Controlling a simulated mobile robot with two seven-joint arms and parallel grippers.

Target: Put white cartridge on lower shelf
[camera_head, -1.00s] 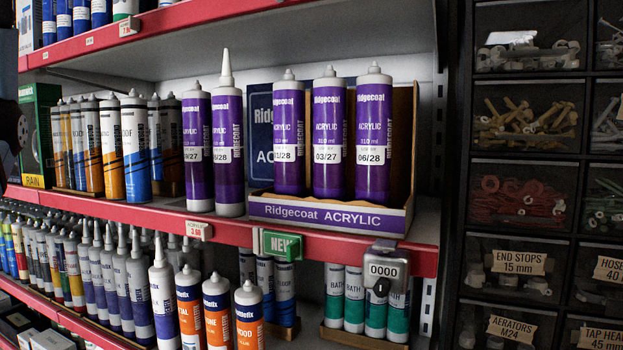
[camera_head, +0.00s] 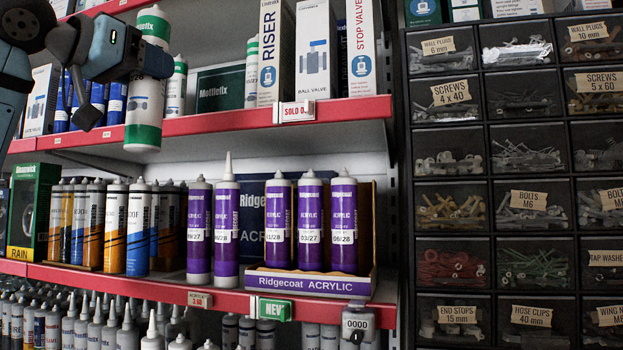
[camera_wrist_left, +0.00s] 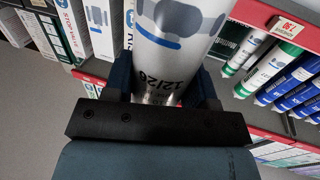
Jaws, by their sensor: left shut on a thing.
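My left gripper (camera_head: 140,66) is shut on a white cartridge (camera_head: 147,92) with green bands at both ends. It holds the cartridge upright, nozzle up, in front of the upper shelf's red edge (camera_head: 225,121). Below is a shelf with a red front edge (camera_head: 130,284), carrying purple acrylic cartridges (camera_head: 227,230) and orange and blue ones. A still lower row of cartridges (camera_head: 70,325) is cut off by the picture's bottom. My right gripper is not in view.
A similar white and green cartridge (camera_head: 176,88) stands on the upper shelf, beside a Mottlefix box (camera_head: 221,90) and tall valve boxes (camera_head: 312,50). An open Ridgecoat display carton (camera_head: 310,284) fills the middle shelf's right end. Dark drawers (camera_head: 450,208) stand at the right.

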